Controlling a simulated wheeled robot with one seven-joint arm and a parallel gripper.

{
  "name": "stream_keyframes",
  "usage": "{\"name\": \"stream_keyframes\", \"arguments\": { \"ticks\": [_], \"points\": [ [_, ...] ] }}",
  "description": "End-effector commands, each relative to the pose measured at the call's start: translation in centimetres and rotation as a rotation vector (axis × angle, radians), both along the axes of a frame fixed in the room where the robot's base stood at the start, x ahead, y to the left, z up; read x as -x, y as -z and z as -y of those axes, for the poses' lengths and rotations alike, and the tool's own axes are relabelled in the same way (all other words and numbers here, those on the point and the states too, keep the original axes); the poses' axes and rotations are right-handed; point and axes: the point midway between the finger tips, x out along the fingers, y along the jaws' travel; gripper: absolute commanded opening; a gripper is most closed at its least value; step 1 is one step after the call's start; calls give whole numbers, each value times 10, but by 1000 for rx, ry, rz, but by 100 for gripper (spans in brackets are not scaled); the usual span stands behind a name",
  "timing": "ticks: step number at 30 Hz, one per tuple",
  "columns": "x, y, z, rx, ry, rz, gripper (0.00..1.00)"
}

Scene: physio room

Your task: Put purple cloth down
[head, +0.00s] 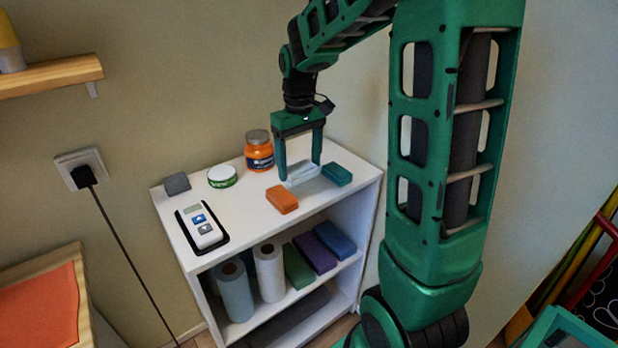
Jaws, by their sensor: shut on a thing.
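My gripper (300,170) points down over the top of the white shelf unit, its two green fingers shut on a small pale, whitish item (303,174). The item is at or just above the shelf top; I cannot tell whether it touches. It does not look purple. A folded purple cloth (315,253) lies on the lower shelf, between a green folded cloth (298,267) and a blue one (335,240). My gripper is well above and apart from it.
On the white shelf top (250,208) are an orange block (282,199), a teal block (337,174), an orange jar (259,152), a green-and-white tin (222,177), a grey block (176,184) and a device on a black tray (202,227). Rolls (269,273) stand below.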

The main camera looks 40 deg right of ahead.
Motion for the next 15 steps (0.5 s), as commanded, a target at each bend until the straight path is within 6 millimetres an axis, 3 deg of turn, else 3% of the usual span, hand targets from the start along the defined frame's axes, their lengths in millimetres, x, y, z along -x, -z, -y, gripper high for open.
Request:
{"name": "stream_keyframes", "arguments": {
  "ticks": [6,15],
  "points": [
    [-9,21,34,0,2,0,48],
    [-11,37,42,-1,-1,-1,48]
  ]
}}
